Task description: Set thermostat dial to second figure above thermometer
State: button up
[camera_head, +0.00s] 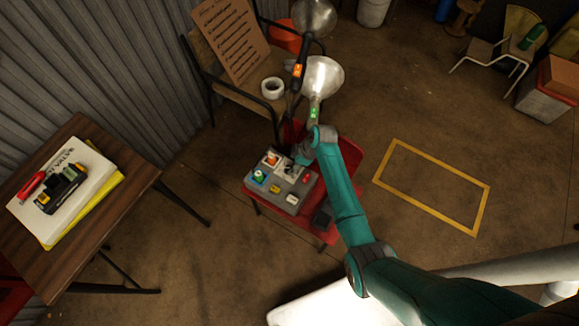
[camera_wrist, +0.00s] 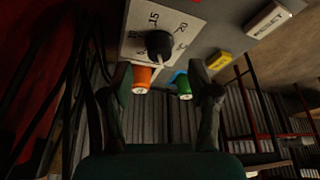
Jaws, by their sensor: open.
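The black thermostat dial (camera_wrist: 160,44) sits on a white plate (camera_wrist: 135,47) with printed figures around it; 15 and 20 are readable, the others are not clear. I cannot tell which figure its pointer marks. My gripper (camera_wrist: 159,76) is open, its two fingers spread either side of the dial and apart from it. In the head view the grey control box (camera_head: 291,201) lies on a red seat, with my gripper (camera_head: 300,157) over its far right part, hiding some of it. I cannot make out a thermometer in either view.
An orange knob (camera_wrist: 142,78), a green knob (camera_wrist: 184,86), a yellow block (camera_wrist: 219,61) and a white RESET label (camera_wrist: 268,20) are near the dial. A table (camera_head: 128,189) stands left, a chair with a board (camera_head: 231,37) behind.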

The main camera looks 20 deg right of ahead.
aim_at(289, 168)
jog(key=shift+x, duration=2.05)
jog(key=c, duration=1.2)
jog(key=shift+o, duration=0.2)
